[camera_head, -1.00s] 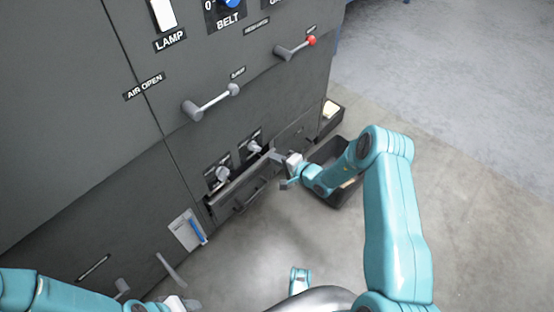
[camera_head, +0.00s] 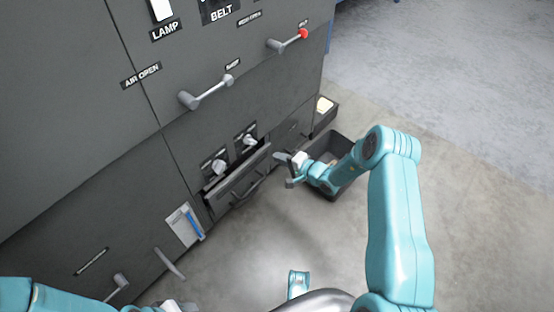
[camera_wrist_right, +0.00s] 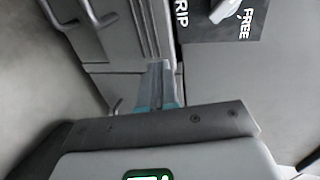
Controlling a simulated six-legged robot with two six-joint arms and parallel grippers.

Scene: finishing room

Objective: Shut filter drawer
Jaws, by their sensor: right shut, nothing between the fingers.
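The filter drawer (camera_head: 226,198) is a dark grey drawer with a bar handle, low on the cabinet. It stands out a little from the cabinet face, with its top rim and a narrow opening showing. My right gripper (camera_head: 282,162) is shut and empty, just right of the drawer's right end. In the right wrist view, the shut fingers (camera_wrist_right: 159,80) point toward the drawer's rim edge; I cannot tell whether they touch it. The drawer front (camera_wrist_right: 112,32) and its handle show at the upper left there.
Two knobs (camera_head: 218,167) sit above the drawer. A dark bin (camera_head: 345,187) stands on the floor behind my right wrist. Lever handles (camera_head: 205,92) stick out higher on the cabinet (camera_head: 60,150). Floor on the right is clear.

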